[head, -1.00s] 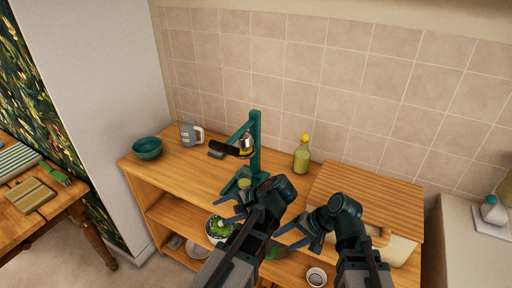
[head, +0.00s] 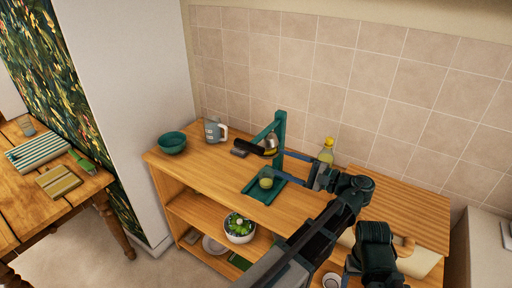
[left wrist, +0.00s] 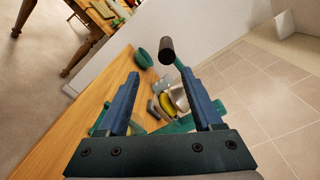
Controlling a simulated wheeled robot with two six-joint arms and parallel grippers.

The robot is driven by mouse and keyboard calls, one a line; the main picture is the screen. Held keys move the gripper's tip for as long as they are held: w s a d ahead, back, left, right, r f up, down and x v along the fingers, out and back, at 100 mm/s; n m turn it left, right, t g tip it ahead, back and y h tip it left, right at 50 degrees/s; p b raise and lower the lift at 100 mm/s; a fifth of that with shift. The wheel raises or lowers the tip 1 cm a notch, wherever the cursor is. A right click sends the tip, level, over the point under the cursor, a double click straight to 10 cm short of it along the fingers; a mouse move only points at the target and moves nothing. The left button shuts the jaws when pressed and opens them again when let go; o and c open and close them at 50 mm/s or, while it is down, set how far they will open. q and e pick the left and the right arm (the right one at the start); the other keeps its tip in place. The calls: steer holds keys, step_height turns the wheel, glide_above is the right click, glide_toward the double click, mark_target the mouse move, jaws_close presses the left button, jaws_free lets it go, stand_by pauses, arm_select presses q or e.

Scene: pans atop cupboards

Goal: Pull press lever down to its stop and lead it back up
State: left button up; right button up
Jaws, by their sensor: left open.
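The green press stands on the cupboard top, with an upright post (head: 281,135) and a flat base (head: 256,190). Its lever ends in a black handle (head: 248,147) pointing left, high above the base. The handle (left wrist: 167,48) also shows in the left wrist view, beyond the fingertips and between their lines. A silver cup (head: 270,143) hangs under the lever. A yellow-green piece (head: 266,182) sits on the base. My left gripper (head: 283,166) is open and empty beside the post, its blue fingers pointing left.
A yellow-capped bottle (head: 326,152) stands behind my left gripper. A grey mug (head: 215,131) and green bowl (head: 172,142) stand to the left. A slatted wooden board (head: 405,200) lies to the right. A potted succulent (head: 239,229) is on the shelf below.

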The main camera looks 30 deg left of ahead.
mark_target(249, 147)
arm_select(q)
steer(key=a, duration=0.4)
steer(key=w+a, duration=0.1)
steer(key=a, duration=0.4)
steer(key=a+r, duration=0.1)
steer(key=a, duration=0.3)
steer(key=shift+w+a, duration=0.15)
steer(key=shift+w, duration=0.05)
steer(key=shift+f, duration=0.1)
jaws_close()
stand_by(1.2)
